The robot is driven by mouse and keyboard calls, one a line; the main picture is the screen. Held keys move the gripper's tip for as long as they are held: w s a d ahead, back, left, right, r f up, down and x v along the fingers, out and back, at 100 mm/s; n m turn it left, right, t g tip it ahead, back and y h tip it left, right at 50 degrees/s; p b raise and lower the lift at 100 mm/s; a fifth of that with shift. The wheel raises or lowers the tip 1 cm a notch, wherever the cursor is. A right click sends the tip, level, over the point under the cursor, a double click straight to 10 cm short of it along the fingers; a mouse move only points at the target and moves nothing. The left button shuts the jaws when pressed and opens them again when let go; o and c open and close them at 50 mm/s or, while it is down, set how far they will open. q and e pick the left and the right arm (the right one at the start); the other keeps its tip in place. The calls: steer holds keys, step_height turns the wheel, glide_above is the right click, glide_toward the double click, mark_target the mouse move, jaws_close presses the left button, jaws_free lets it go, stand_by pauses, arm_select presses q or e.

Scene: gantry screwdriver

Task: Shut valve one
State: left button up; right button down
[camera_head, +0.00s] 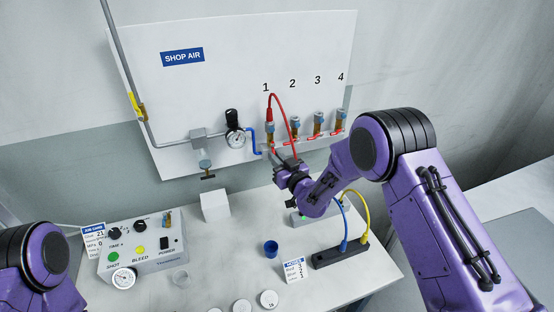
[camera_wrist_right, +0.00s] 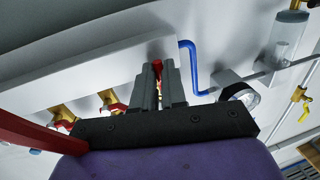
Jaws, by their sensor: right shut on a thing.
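Valve one (camera_head: 270,129) is a brass valve with a blue-grey fitting under the number 1 on the white SHOP AIR panel (camera_head: 220,85). A red hose (camera_head: 288,117) loops from its top down behind my right gripper. My right gripper (camera_head: 276,156) is at the foot of valve one. In the right wrist view its two dark fingers (camera_wrist_right: 159,85) are shut on a red handle (camera_wrist_right: 157,66), with brass just visible between them. The handle's angle is mostly hidden by the fingers. My left gripper is out of view; only part of that arm shows.
Valves two (camera_head: 295,125), three (camera_head: 318,122) and four (camera_head: 340,120) stand in a row to the right, with red handles. A gauge (camera_head: 235,139) and blue tube (camera_head: 254,140) are to the left. Below, the bench holds a control box (camera_head: 145,250) and a blue cup (camera_head: 271,249).

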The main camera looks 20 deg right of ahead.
steer(key=shift+a+f+m+b, duration=0.15)
steer(key=shift+a+m+b, duration=0.05)
steer(key=shift+m+b, duration=0.1)
steer(key=m+b, duration=0.1)
steer(key=a+m+b, duration=0.1)
steer(key=m, duration=0.1)
steer(key=m+t+b, duration=0.1)
steer(key=m+b, duration=0.1)
steer(key=shift+a, duration=0.3)
steer(key=r+m+h+b, duration=0.1)
steer(key=m+b, duration=0.1)
steer(key=m, duration=0.2)
steer(key=a+r+m+t+h+b, duration=0.1)
steer(key=m+b, duration=0.1)
steer(key=m, duration=0.3)
steer(key=a+r+m+h+b, duration=0.1)
steer(key=m+b, duration=0.1)
steer(key=m, duration=0.3)
steer(key=shift+r+t, duration=0.3)
steer(key=shift+t, duration=0.1)
steer(key=shift+r, duration=0.15)
steer(key=c, duration=1.2)
jaws_free()
